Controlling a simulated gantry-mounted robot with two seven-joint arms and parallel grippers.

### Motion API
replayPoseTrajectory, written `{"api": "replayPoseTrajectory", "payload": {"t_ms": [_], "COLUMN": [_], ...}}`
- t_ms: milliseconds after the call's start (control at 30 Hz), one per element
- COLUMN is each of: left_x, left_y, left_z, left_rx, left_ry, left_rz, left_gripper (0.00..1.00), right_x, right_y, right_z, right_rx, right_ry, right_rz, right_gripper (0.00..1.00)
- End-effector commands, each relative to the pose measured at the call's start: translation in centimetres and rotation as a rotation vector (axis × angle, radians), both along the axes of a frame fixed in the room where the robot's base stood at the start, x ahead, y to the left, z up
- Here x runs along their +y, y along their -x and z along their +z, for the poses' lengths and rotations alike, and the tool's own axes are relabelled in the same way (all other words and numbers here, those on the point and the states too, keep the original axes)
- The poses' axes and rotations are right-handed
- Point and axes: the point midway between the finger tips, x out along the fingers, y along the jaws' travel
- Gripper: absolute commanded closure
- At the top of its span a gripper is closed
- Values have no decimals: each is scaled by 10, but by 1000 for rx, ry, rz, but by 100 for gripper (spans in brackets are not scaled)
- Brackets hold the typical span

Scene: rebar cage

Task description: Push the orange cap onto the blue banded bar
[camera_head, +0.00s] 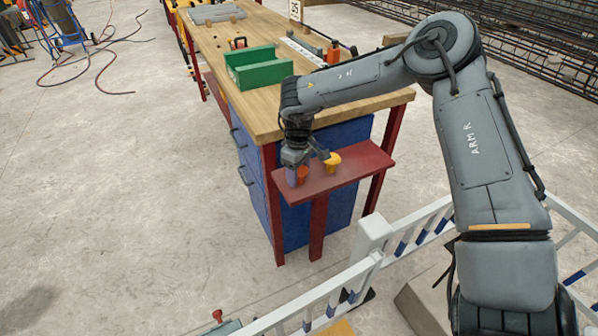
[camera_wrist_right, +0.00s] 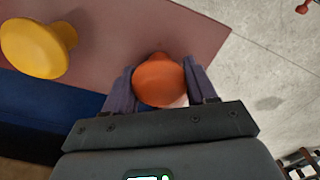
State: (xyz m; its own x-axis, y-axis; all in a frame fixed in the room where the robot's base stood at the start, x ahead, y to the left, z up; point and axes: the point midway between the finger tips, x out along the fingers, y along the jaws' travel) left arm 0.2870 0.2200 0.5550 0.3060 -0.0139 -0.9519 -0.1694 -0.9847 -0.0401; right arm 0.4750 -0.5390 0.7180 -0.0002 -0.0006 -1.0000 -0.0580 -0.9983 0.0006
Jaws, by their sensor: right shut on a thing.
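The orange cap (camera_head: 302,175) is at the left part of the red shelf on the workbench's near end. My right gripper (camera_head: 296,168) is shut on the cap. In the right wrist view the orange cap (camera_wrist_right: 160,80) sits between the two fingers of my right gripper (camera_wrist_right: 161,88). I cannot tell whether the cap still touches the shelf. I cannot make out the blue banded bar for certain in either view. My left gripper is not in view.
A yellow cap (camera_head: 332,160) stands on the red shelf (camera_head: 362,165), right of the orange one. A green tray (camera_head: 262,70) lies on the wooden bench (camera_head: 225,45). A white railing (camera_head: 372,236) with blue bands stands in front. Rebar cages (camera_head: 530,50) lie behind.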

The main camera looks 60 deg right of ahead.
Motion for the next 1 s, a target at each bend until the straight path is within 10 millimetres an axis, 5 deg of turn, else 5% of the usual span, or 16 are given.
{"api": "replayPoseTrajectory", "payload": {"t_ms": [533,867,1000], "left_x": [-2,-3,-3], "left_y": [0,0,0], "left_z": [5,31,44], "left_rx": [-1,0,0], "left_ry": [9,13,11], "left_rz": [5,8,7], "left_gripper": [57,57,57], "right_x": [0,-1,-3], "right_y": [0,1,28], "right_z": [7,49,65], "right_rx": [-1,-3,-4], "right_ry": [0,-2,-6], "right_rz": [0,-2,-2], "right_gripper": [73,73,73]}}
